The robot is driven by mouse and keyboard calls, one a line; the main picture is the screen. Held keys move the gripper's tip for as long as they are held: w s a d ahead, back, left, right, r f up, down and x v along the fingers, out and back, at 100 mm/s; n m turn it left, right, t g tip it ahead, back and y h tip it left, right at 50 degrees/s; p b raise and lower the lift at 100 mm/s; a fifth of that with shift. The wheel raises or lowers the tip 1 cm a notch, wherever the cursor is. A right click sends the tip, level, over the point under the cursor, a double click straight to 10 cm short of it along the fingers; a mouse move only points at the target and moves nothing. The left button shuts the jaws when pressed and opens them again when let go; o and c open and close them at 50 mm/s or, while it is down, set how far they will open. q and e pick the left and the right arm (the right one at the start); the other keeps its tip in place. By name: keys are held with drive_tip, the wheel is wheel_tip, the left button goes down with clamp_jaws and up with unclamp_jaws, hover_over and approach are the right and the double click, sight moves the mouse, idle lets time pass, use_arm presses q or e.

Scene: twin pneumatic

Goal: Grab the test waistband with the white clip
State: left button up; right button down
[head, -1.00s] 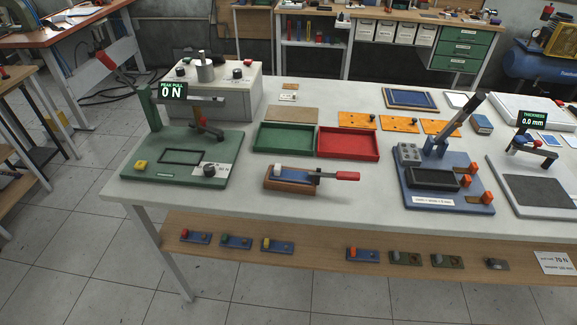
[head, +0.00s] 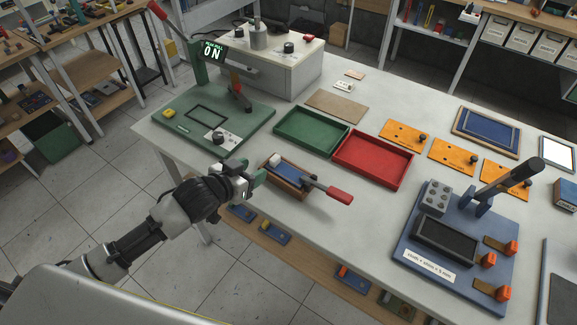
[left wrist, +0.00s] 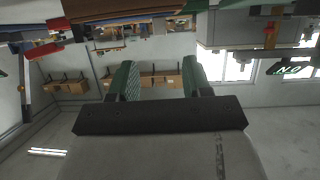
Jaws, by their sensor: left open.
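A wooden block (head: 287,186) sits near the table's front edge. A blue strip (head: 291,173) with a white clip-like piece (head: 274,161) lies on it, and a red handle (head: 340,196) sticks out to the right. I cannot tell for sure that this strip is the test waistband. My left gripper (head: 257,180) is at the front edge, just left of the block, and appears apart from it. In the left wrist view its green fingers (left wrist: 160,78) stand wide apart with nothing between them. My right gripper is out of view.
A green tray (head: 312,146) and a red tray (head: 397,178) lie behind the block. A green pull tester (head: 255,118) stands at the left, a blue press stand (head: 410,250) at the right. Small blue pieces (head: 275,232) lie on the lower shelf, partly hidden by my arm.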

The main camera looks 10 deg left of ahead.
sight(273, 159)
use_arm(q)
drive_tip(key=shift+x, duration=1.2)
drive_tip(key=shift+w+f, duration=0.15)
drive_tip(key=shift+w, duration=0.15)
drive_tip(key=p+x, duration=0.2)
drive_tip(key=x, duration=0.2)
drive_tip(key=shift+w+d, duration=0.25)
drive_tip(key=shift+w, duration=0.05)
drive_tip(key=shift+w+d+f, duration=0.1)
drive_tip(key=shift+w+f, duration=0.15)
drive_tip(key=shift+w, duration=0.05)
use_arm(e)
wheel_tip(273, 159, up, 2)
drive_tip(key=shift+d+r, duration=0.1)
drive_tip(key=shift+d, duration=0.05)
use_arm(q)
drive_tip(key=shift+s, duration=0.1)
drive_tip(key=shift+c, duration=0.2)
clamp_jaws()
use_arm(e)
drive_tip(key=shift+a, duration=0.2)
